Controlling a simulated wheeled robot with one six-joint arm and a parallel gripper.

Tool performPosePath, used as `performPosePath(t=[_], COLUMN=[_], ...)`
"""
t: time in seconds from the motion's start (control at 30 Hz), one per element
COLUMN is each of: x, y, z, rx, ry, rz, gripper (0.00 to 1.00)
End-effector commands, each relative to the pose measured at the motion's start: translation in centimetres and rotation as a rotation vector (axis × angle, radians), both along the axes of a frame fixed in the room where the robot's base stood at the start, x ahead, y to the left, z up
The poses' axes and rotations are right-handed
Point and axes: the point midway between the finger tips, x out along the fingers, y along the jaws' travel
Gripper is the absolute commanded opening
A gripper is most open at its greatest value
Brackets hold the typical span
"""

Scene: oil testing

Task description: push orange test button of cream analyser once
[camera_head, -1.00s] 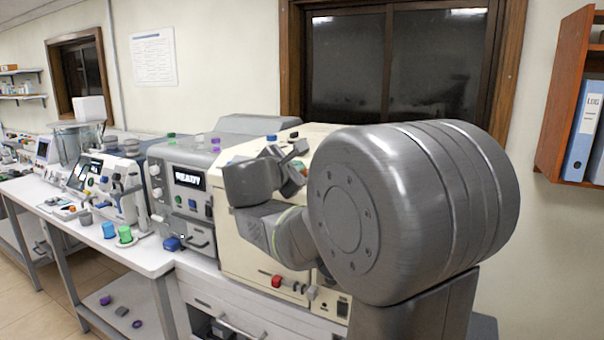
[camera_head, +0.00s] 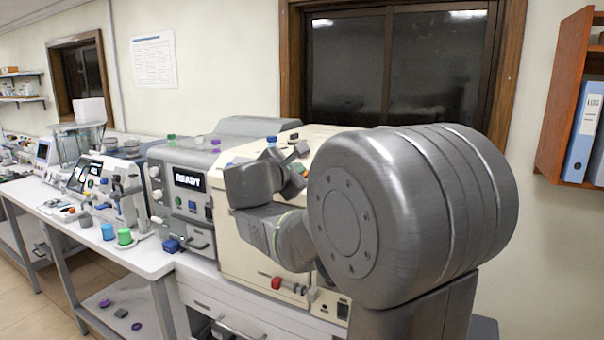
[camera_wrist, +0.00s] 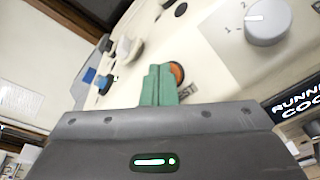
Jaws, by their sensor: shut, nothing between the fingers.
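The cream analyser (camera_head: 240,232) stands on the bench in the head view, with my arm across its front. Its cream panel (camera_wrist: 213,45) fills much of the wrist view. The orange test button (camera_wrist: 178,72) is a round button there, partly hidden by my green fingertips. My gripper (camera_wrist: 160,84) is shut and empty, with its tips at the button's left edge in the picture. I cannot tell whether they touch it. In the head view my arm hides the fingertips and much of the panel.
A grey dial (camera_wrist: 268,20) and a dark display (camera_wrist: 298,112) reading part of "RUNNING" lie right of my fingers. A grey machine (camera_head: 188,155) showing "READY" stands beside the analyser.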

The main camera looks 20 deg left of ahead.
Motion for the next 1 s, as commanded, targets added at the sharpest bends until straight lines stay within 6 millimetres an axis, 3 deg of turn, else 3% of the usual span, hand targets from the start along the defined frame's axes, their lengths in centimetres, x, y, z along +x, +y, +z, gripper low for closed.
performPosePath(t=[0.2, 0.63, 1.0], x=[-0.7, -0.9, -2.8], y=[0.1, 0.1, 0.3], z=[1.1, 1.4, 4.4], rx=[0.001, 0.001, 0.000], ry=[-0.001, -0.001, -0.001], rz=[0.002, 0.001, 0.001], gripper=[0.00, 0.00, 0.00])
